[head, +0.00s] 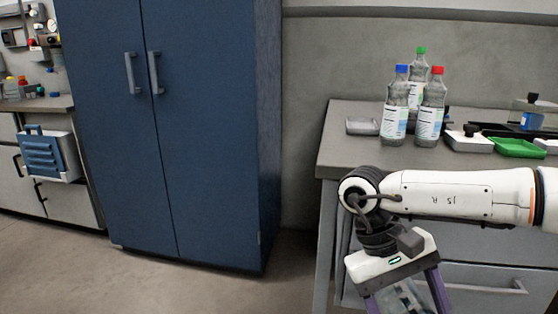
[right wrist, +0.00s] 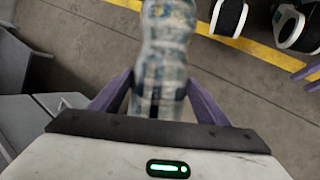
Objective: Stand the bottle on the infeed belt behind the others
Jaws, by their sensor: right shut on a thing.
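My right gripper (head: 408,300) hangs low in front of the grey bench, at the bottom edge of the head view. Its purple fingers are shut on a clear bottle (head: 398,302), of which only a small part shows there. In the right wrist view the bottle (right wrist: 167,60) stands out between the fingers of the right gripper (right wrist: 160,95), blurred, its far end cut off by the top edge. Its cap cannot be seen. I cannot make out an infeed belt in either view.
Three labelled bottles with blue (head: 396,110), green (head: 418,75) and red (head: 432,110) caps stand on the bench (head: 345,150). A green tray (head: 517,148) and small dishes lie to their right. A tall blue cabinet (head: 190,120) stands left, with open floor before it.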

